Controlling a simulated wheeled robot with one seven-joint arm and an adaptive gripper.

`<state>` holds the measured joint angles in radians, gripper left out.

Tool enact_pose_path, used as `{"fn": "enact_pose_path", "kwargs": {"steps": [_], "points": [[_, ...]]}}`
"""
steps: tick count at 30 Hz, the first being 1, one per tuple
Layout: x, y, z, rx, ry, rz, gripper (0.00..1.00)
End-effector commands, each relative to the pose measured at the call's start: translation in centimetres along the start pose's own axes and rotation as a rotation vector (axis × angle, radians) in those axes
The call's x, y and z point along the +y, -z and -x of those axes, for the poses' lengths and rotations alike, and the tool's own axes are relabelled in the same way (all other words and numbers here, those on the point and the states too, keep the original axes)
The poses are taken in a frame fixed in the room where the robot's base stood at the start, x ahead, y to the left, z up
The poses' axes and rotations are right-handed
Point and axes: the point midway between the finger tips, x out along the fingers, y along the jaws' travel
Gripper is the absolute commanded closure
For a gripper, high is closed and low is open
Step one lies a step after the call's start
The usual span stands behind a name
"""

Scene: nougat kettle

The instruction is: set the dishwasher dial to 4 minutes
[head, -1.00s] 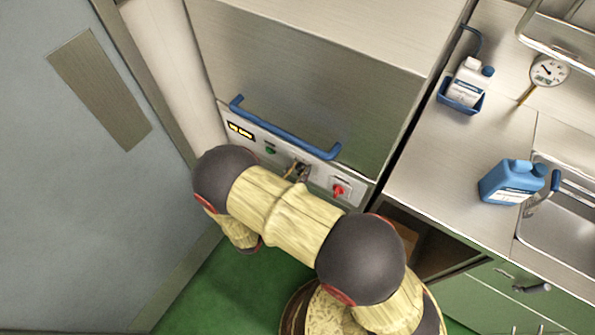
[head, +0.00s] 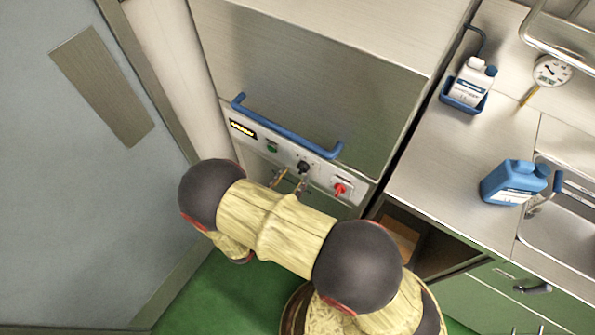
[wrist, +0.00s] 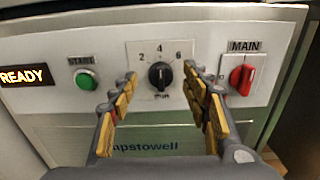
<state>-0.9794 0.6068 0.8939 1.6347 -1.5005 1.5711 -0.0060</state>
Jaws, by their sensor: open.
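The black dishwasher dial (wrist: 160,76) sits mid-panel in the wrist view, with 2, 4 and 6 printed around its top. A pale mark on it seems to stand near upright, below the 4, but is too small to read surely. The dial also shows in the head view (head: 303,167). My gripper (wrist: 159,78) is open and empty, with one finger to each side of the dial in the picture and visible gaps between. In the head view my gripper (head: 289,182) is just below and in front of the dial.
A green start button (wrist: 87,80) and a lit READY display (wrist: 25,77) are left of the dial. The red main switch (wrist: 242,77) is close to the right finger. A blue handle bar (head: 285,127) runs above the panel. A counter with bottles stands at right.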

Motion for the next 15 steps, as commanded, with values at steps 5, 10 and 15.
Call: {"fn": "enact_pose_path", "kwargs": {"steps": [5, 10, 15], "points": [[0.1, 0.0, 3.7, 0.0, -0.005, 0.0, 0.52], [0.1, 0.0, 6.3, 0.0, -0.004, 0.0, 0.52], [0.1, 0.0, 7.7, 0.0, -0.002, 0.0, 0.52]]}}
